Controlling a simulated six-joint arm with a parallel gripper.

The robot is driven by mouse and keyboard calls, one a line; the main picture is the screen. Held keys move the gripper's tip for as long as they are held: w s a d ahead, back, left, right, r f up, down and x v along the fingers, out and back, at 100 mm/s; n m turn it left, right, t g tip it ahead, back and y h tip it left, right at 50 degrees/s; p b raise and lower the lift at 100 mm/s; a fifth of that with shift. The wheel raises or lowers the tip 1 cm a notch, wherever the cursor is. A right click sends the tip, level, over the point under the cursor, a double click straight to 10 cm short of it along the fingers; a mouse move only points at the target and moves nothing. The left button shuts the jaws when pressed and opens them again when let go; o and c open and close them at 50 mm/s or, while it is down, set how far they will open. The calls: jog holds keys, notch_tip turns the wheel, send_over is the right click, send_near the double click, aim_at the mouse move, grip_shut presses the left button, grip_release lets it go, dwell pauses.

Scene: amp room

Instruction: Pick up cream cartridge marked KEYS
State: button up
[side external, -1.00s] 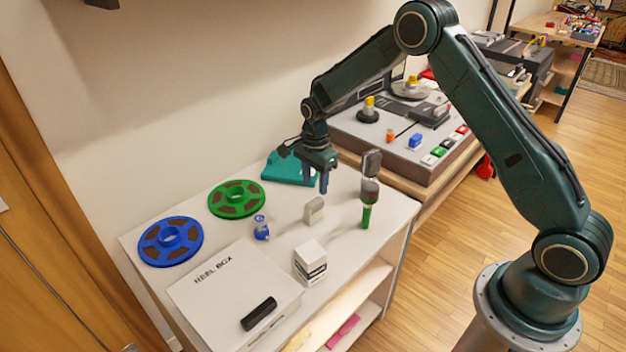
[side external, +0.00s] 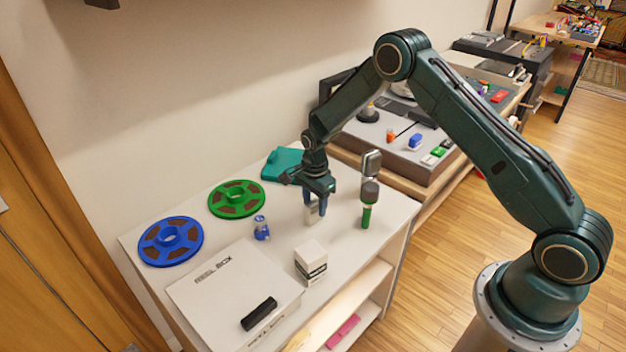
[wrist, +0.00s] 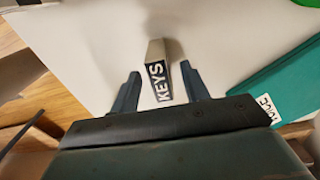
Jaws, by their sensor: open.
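The cream cartridge (side external: 311,213) stands on the white table top, partly hidden by my gripper in the side view. In the wrist view the cartridge (wrist: 157,75) shows a dark label reading KEYS. My gripper (side external: 317,205) is low over it and open.
A green-handled microphone (side external: 368,200) stands close to the right of my gripper. A teal case (side external: 283,164) lies behind. A blue-and-clear item (side external: 261,228), a white box (side external: 310,262), a reel box (side external: 215,290), and green (side external: 237,200) and blue (side external: 170,242) reels are to the left and front.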

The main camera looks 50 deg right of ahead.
aim_at(314, 211)
jog(key=shift+f, duration=1.65)
grip_shut()
